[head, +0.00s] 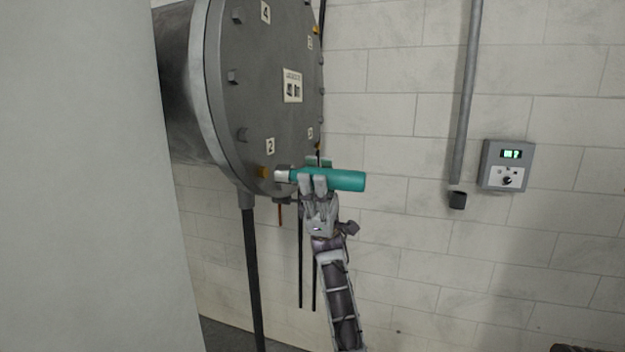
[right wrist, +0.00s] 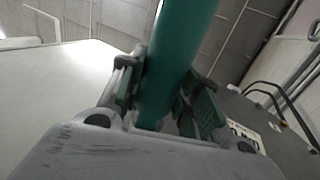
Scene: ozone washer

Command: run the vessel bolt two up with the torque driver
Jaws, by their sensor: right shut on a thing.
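The vessel (head: 255,80) has a round grey flange cover with bolts around its rim. Number plates sit on the cover; the plate reading 2 (head: 270,146) is low on its left. A brass-coloured bolt (head: 263,172) sticks out just below that plate: bolt two. My right gripper (head: 314,182) is shut around the teal torque driver (head: 345,181), which lies roughly level with its silver nose pointing left at that bolt. I cannot tell whether nose and bolt touch. In the right wrist view the teal driver body (right wrist: 178,50) passes between the fingers (right wrist: 160,95). My left gripper is not in view.
A pale panel (head: 85,180) fills the left side. Thin dark legs (head: 253,270) stand under the vessel. A grey control box (head: 507,165) with a green display and a pipe (head: 467,95) are on the block wall to the right. The space between vessel and box looks free.

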